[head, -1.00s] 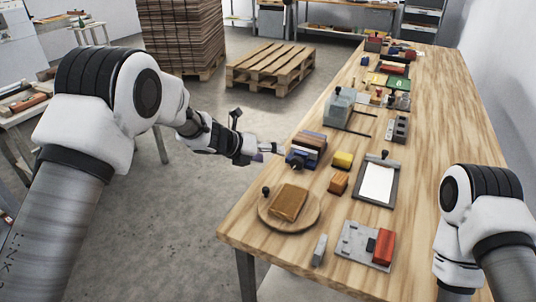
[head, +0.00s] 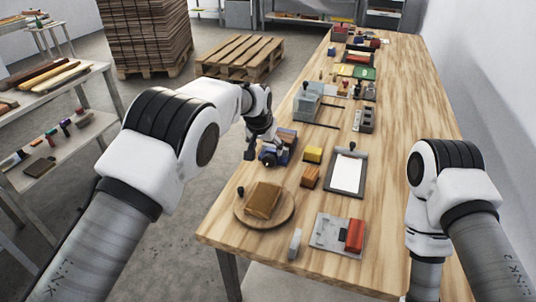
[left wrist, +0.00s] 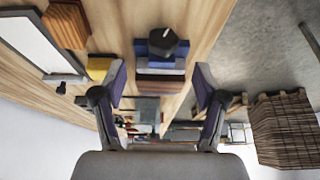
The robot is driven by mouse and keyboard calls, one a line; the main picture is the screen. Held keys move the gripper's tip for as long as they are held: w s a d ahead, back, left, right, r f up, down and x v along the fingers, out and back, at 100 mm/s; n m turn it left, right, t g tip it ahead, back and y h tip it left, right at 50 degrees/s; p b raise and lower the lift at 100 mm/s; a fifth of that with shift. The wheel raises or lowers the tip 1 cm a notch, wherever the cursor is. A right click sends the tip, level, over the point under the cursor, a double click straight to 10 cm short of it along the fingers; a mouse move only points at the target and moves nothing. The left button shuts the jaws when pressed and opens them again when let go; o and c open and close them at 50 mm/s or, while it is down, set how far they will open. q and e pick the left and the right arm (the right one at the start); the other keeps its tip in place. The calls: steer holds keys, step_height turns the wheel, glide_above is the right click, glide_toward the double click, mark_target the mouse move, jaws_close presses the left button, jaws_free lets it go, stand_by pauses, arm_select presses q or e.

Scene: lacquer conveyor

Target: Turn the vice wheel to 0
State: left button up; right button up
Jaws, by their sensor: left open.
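The blue vice (head: 284,141) stands on the near left part of the wooden table, with brown and reddish slabs in it. Its dark round wheel (left wrist: 163,42) faces the left wrist camera and carries a small white mark. I cannot read any number on it. My left gripper (left wrist: 159,80) is open and empty, its two purple-padded fingers spread in the wrist view with the vice and wheel between and beyond them. In the head view the left gripper (head: 256,148) hangs by the vice's left end and partly covers it. My right gripper is out of view.
A round wooden board (head: 242,220) with a brown block is in front of the vice. A grey machine (head: 307,103) stands behind. The table's right side is clear.

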mark_target(268, 161)
arm_select(q)
steer(key=x, duration=0.8)
steer(key=shift+s+a+f, duration=0.1)
steer(key=shift+a+f, duration=0.05)
steer(key=shift+a, duration=0.15)
steer(key=c, duration=1.1)
